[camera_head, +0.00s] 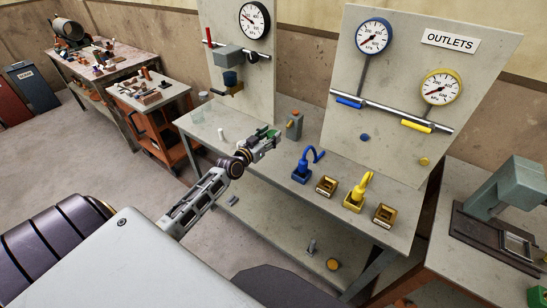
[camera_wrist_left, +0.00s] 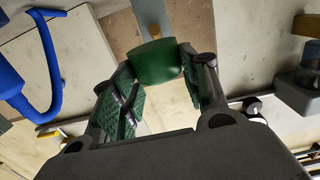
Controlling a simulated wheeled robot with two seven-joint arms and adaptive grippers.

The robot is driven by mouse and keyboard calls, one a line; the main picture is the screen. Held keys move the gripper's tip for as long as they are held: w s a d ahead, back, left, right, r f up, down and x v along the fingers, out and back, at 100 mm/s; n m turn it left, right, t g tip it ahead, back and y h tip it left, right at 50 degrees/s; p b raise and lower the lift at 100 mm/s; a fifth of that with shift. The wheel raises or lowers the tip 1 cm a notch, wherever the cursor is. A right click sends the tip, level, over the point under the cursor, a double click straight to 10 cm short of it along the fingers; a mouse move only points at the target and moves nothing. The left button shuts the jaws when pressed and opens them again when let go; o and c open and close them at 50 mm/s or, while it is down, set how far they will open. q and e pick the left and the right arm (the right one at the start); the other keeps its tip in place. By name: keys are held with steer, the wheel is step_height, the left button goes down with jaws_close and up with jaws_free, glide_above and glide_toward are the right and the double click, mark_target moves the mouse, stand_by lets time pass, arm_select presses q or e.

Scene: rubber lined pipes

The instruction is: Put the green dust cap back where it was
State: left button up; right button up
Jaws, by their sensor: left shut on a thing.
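The green dust cap (camera_wrist_left: 155,62) is between the green-padded fingers of my left gripper (camera_wrist_left: 160,85) in the left wrist view. The fingers are shut on its sides. In the head view my left gripper (camera_head: 267,142) is above the middle of the grey workbench, and only a little green of the cap (camera_head: 272,133) shows. A grey post with an orange part (camera_head: 294,125) stands just beyond the gripper. In the wrist view a grey bar (camera_wrist_left: 151,16) lies behind the cap; I cannot tell whether they touch. My right gripper is not in view.
A blue hooked fitting (camera_head: 303,168), a yellow one (camera_head: 355,192) and two brass-coloured boxes (camera_head: 326,186) stand right of the gripper. The outlets panel (camera_head: 345,90) and a gauge panel (camera_head: 225,50) rise behind. A small white cylinder (camera_head: 221,134) is on the bench's left.

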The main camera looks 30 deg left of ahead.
arm_select(q)
steer(key=shift+f, duration=0.15)
glide_above(270, 160)
steer(key=shift+w+a+f+b, duration=0.1)
steer(key=shift+f+b, duration=0.35)
steer(key=shift+f, duration=2)
step_height(270, 160, down, 2)
steer(key=shift+f+b, duration=0.25)
steer(key=shift+b, duration=0.1)
steer(key=shift+f, duration=1)
steer(key=shift+f, duration=0.15)
